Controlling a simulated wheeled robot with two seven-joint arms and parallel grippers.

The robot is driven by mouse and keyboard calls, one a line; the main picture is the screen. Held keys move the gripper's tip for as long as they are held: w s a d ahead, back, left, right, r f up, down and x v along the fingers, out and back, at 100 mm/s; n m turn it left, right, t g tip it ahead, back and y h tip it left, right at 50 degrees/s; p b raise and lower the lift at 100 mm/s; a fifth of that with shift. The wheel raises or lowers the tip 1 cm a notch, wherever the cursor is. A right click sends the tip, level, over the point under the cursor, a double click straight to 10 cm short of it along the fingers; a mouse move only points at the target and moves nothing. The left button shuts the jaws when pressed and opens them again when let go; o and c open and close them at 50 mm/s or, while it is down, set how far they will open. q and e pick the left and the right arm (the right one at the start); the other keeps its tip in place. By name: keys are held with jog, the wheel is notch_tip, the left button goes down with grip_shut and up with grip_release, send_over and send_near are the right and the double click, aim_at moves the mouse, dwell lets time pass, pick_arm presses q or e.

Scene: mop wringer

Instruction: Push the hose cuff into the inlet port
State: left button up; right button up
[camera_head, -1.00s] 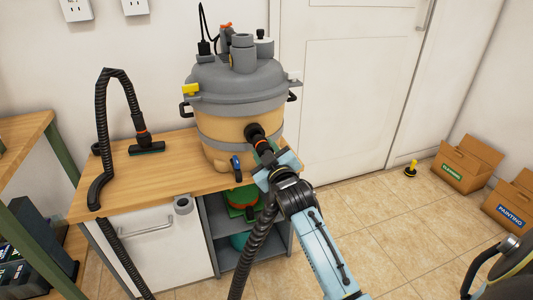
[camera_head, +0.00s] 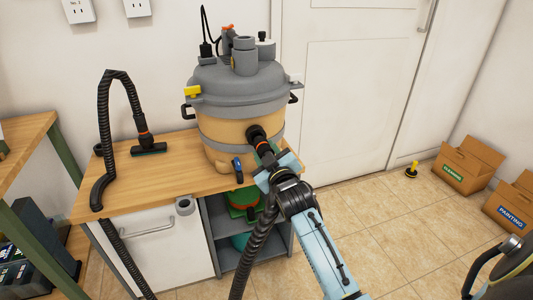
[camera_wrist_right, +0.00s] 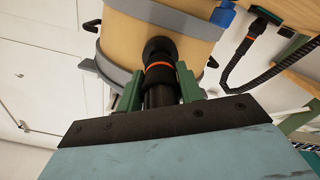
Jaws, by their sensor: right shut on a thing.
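The vacuum canister (camera_head: 228,132), tan with a grey lid and grey band, stands on the wooden bench. Its round black inlet port (camera_head: 256,132) faces my right arm. My right gripper (camera_head: 268,160) is shut on the black hose cuff (camera_head: 263,146), which has an orange ring. In the right wrist view the green fingers sit on both sides of the cuff (camera_wrist_right: 159,80), and its front end meets the inlet port (camera_wrist_right: 159,47). How deep it sits inside is hidden. The ribbed hose (camera_head: 258,245) hangs down below the gripper. My left gripper is not in view.
The wooden bench top (camera_head: 165,180) holds a second black hose with a floor nozzle (camera_head: 148,148). Open shelves with a green and orange item (camera_head: 243,200) lie below. Cardboard boxes (camera_head: 467,166) and a yellow plunger-like item (camera_head: 412,169) stand on the floor at right.

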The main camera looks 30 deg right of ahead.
aim_at(262, 146)
jog(key=shift+x, duration=1.6)
dwell(0.3)
jog(key=o, duration=1)
jog(key=shift+o, duration=0.2)
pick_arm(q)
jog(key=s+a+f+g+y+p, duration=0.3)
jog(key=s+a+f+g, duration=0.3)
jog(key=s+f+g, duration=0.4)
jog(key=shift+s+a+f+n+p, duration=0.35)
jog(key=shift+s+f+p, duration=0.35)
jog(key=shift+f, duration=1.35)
pick_arm(e)
jog(key=v, duration=1.3)
jog(key=shift+s, duration=0.2)
